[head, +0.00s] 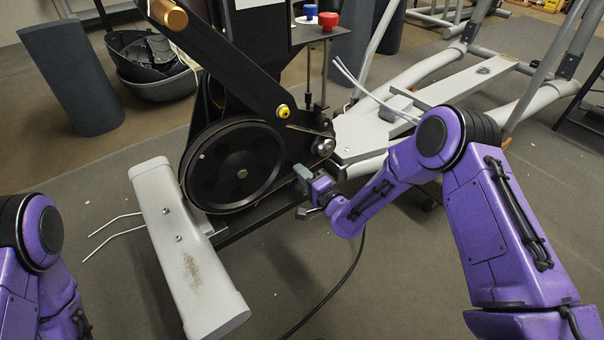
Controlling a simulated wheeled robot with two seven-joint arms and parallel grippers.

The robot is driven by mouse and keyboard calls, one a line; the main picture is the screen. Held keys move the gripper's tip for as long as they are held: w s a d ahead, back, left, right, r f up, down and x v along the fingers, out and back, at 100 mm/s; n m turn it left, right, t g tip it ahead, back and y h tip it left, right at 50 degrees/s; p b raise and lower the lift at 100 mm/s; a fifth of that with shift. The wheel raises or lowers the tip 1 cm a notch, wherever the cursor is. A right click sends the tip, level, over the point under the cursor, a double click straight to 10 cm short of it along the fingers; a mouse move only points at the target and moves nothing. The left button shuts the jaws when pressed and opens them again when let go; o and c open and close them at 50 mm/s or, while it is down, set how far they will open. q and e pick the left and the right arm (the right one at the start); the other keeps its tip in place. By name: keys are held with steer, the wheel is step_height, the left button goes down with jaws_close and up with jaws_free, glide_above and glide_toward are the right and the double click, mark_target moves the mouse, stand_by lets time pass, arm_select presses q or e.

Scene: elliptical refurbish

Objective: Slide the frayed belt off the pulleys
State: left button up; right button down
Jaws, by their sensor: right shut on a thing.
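The large black pulley (237,170) is upright on the machine's frame, left of centre. A small pulley with a shiny hub (324,146) sits to its right. The frayed belt (184,165) shows as a thin dark band round the large pulley's rim. It is hard to tell from the black frame, and its fraying cannot be made out. My right gripper (303,196) is at the lower right of the large pulley, below the small one. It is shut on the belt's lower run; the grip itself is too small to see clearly. My left gripper is out of view.
A grey foot bar (185,245) lies in front of the pulleys. A black crank arm (215,55) slants above them. Red (326,20) and blue (311,11) knobs stand behind. Removed covers (150,65) lie at the back left. A dark cable (345,275) crosses the open floor.

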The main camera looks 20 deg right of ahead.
steer(key=shift+p+v, duration=1.2)
steer(key=shift+v, duration=0.8)
stand_by(3.0)
steer(key=shift+s, duration=0.1)
stand_by(0.3)
steer(key=p+v, duration=0.2)
steer(key=v, duration=1)
stand_by(0.7)
